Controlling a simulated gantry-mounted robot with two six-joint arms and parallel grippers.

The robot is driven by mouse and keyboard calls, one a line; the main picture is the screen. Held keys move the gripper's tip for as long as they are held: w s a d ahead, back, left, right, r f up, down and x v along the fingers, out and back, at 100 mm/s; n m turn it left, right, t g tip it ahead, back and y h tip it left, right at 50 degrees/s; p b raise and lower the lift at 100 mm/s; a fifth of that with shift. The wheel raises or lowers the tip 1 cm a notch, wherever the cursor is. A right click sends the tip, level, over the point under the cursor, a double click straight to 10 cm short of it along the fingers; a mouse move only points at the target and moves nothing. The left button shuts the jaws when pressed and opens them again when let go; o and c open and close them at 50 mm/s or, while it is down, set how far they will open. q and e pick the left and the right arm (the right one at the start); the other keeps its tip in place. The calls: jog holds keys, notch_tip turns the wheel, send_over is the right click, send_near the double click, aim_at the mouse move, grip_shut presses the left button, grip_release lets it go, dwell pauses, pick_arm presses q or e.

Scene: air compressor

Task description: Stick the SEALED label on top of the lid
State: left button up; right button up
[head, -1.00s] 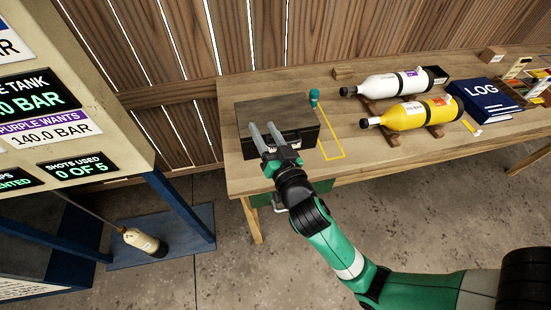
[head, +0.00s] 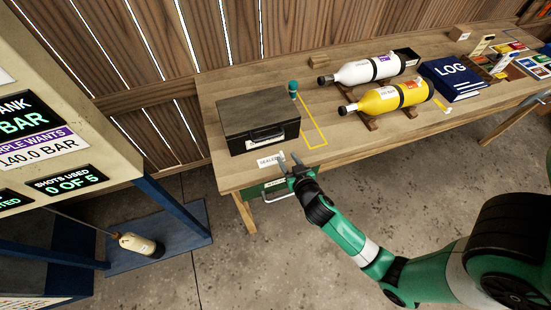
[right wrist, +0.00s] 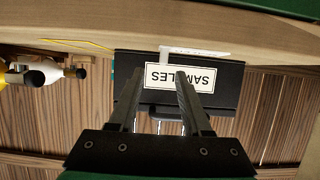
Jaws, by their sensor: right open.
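The dark case with its closed lid (head: 257,108) stands at the left end of the workbench. Its front bears a SAMPLES label, readable upside down in the right wrist view (right wrist: 205,78). The white SEALED label (head: 267,160) is by the bench's front edge, in front of the case. In the right wrist view a thin white strip (right wrist: 205,52), likely this label seen nearly edge-on, lies beyond the fingertips. My right gripper (head: 289,159) is open and empty, its fingertips just right of the label. It also shows in the right wrist view (right wrist: 152,72). My left gripper is not in view.
A yellow taped outline (head: 313,125) and a small teal-topped object (head: 293,88) are right of the case. White (head: 366,71) and yellow (head: 392,97) cylinders lie on wooden cradles, with a blue LOG book (head: 455,78) further right. A sign board (head: 60,130) stands at left.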

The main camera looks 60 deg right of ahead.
aim_at(282, 155)
jog(key=shift+w+f, duration=0.1)
jog(key=shift+f, duration=0.05)
jog(key=b+x, duration=0.1)
jog(key=x, duration=0.3)
jog(key=shift+w+a+f+b, duration=0.1)
jog(key=shift+f+b, duration=0.15)
jog(key=shift+b, duration=0.1)
jog(key=shift+w+d+f, duration=0.1)
jog(key=shift+w+d, duration=0.2)
jog(key=shift+a, duration=0.1)
grip_shut()
dwell(0.5)
